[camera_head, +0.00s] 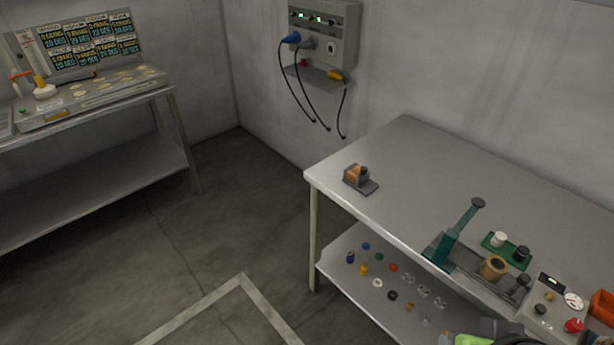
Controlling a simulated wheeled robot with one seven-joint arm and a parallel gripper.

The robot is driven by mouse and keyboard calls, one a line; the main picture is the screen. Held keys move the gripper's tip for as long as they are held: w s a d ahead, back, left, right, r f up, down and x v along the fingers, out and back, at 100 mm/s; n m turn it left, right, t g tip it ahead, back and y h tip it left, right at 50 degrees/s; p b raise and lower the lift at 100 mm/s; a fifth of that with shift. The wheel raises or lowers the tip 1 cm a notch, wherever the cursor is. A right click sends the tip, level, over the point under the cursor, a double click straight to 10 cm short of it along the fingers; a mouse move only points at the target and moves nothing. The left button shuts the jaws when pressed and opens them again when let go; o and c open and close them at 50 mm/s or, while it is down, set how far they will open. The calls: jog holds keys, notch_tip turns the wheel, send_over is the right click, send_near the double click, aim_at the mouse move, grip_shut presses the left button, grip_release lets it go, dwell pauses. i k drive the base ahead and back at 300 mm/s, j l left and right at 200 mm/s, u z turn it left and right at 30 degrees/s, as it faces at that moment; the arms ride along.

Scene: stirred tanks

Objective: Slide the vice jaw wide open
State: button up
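A teal upright with a long, dark-knobbed lever (459,229) stands at the front edge of the right-hand bench. A grey rail-like base runs right from its foot, with a tan hollow cylinder (493,267) and a dark block (515,287) along it. This may be the vice, but I cannot tell for sure, and the jaw gap is not clear. A small brown block on a grey base (358,178) sits at the bench's left end. My gripper's fingers do not show. Dark grey and lime-green shapes at the bottom edge may be part of my arm.
The bench top (420,160) is clear at the back. A green pad (500,248) holds a white and a black piece. A control box (553,304) and an orange bin (603,307) stand right. Small parts lie on the lower shelf (345,247). Floor at left is open.

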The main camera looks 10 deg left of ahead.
aim_at(365, 175)
jog(key=j+u, duration=0.1)
jog(key=u, duration=0.25)
jog(key=i+j+u, duration=0.15)
jog(key=i+u, duration=0.25)
jog(key=i, duration=0.15)
jog(key=i+u, duration=0.4)
jog(key=i, duration=0.15)
jog(key=i+l+u, duration=0.15)
jog(key=i+u, duration=0.25)
jog(key=i, duration=0.15)
